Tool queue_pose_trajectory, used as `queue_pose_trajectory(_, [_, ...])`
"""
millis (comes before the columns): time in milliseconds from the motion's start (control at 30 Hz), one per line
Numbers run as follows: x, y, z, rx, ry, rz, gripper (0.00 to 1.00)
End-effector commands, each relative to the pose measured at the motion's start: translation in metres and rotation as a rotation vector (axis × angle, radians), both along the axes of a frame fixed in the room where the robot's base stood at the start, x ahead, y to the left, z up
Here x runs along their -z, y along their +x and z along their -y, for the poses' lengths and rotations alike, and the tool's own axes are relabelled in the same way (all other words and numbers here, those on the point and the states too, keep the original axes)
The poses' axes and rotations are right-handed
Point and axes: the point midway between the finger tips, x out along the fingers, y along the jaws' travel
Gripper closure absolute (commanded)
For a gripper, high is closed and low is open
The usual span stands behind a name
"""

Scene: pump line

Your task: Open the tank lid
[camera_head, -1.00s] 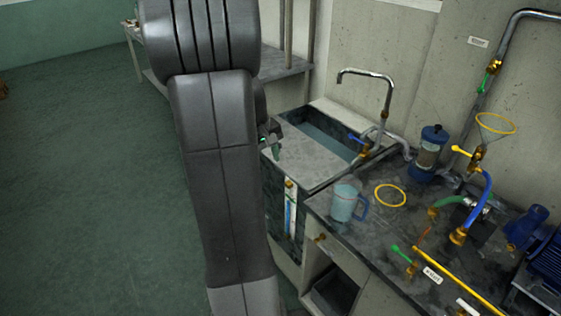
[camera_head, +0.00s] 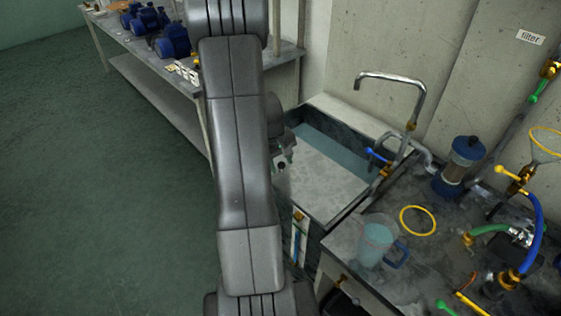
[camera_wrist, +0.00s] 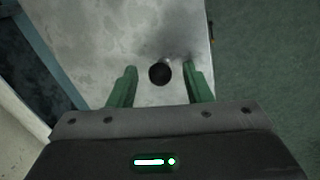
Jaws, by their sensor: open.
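The tank lid (camera_head: 318,187) is a pale grey flat panel over the near part of the tank. A strip of bluish water (camera_head: 340,152) shows uncovered along its far side. In the wrist view the lid (camera_wrist: 95,65) fills the middle, with a round black knob (camera_wrist: 159,74) on it. My gripper (camera_wrist: 160,68) is open, its two green fingers on either side of the knob in the picture. I cannot tell whether they touch it or how far above the lid they are. In the head view my gripper (camera_head: 283,158) is partly hidden by my arm.
A tap (camera_head: 410,95) arches over the tank's far side, with a blue-handled valve (camera_head: 376,156). A jug (camera_head: 374,243), a yellow ring (camera_head: 418,220) and hoses crowd the counter at right. A bench with blue pumps (camera_head: 172,42) stands behind. Floor at left is clear.

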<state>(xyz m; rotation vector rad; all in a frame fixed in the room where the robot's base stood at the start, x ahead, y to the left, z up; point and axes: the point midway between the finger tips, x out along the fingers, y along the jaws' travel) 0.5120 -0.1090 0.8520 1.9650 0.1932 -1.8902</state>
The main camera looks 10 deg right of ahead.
Motion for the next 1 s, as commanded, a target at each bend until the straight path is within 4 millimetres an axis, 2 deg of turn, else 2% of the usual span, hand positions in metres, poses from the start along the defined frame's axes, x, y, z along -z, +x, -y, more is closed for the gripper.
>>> queue_pose_trajectory(133, [0.0,0.0,0.0,0.0,0.0,0.0,0.55])
queue_pose_trajectory(167, [0.0,0.0,0.0,0.0,0.0,0.0,0.59])
queue_pose_trajectory(367, [0.0,0.0,0.0,0.0,0.0,0.0,0.98])
queue_pose_trajectory(400, [0.0,0.0,0.0,0.0,0.0,0.0,1.0])
queue_pose_trajectory(667, [0.0,0.004,0.007,0.001,0.0,-0.001,1.0])
queue_pose_trajectory(767, [-0.001,0.012,0.019,0.003,-0.001,0.001,1.0])
queue_pose_trajectory(1000, [-0.002,0.045,0.068,0.006,0.0,0.001,1.0])
